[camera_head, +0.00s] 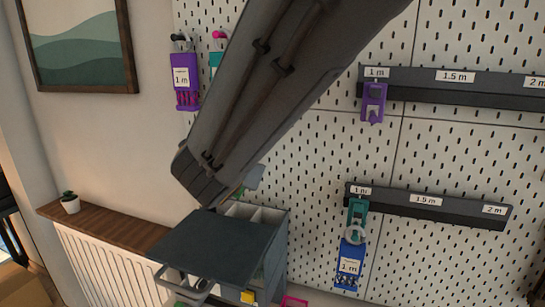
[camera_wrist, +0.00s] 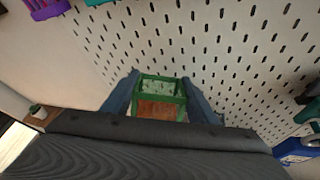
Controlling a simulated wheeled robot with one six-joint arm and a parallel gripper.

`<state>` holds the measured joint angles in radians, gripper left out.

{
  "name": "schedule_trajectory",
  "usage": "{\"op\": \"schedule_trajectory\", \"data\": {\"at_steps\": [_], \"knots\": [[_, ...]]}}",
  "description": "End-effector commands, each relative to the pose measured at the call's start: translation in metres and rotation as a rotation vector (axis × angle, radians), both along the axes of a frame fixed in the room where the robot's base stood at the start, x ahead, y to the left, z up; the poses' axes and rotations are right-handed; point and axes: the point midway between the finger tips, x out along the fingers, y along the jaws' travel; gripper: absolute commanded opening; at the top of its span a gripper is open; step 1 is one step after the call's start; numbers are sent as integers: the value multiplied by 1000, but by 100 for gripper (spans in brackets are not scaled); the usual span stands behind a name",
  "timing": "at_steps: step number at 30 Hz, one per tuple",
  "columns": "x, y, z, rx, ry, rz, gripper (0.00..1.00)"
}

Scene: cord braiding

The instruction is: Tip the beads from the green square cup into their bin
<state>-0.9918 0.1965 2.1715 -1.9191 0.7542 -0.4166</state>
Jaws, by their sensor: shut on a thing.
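In the wrist view the green square cup (camera_wrist: 160,79) sits between the two blue-grey fingers of my gripper (camera_wrist: 163,96), which is shut on it. Its green rim frames a pale speckled part and a brownish-orange part below; I cannot make out separate beads. In the head view my dark arm hides most of the gripper, and only a small pale green-grey piece shows past the arm's end. Below it a grey cabinet has white divided compartments (camera_head: 262,214) at its top, partly covered by a dark panel. I cannot tell which compartment is the beads' bin.
A pegboard (camera_head: 300,200) stands behind, with two dark labelled rails (camera_head: 455,97) on the right. Purple and blue holders (camera_head: 350,262) hang there. A wooden shelf (camera_head: 110,228) with a small plant (camera_head: 70,203) is at the left. The cabinet's dark panel (camera_head: 205,245) has a handle in front.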

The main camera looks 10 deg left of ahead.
Motion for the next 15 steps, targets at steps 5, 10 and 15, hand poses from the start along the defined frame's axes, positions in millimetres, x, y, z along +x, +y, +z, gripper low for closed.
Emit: {"op": "schedule_trajectory", "data": {"at_steps": [5,10,15], "knots": [[0,-1,0,41,62,-1,30],[-1,-1,-6,114,172,-2,30],[0,-1,-13,199,301,-5,30]]}}
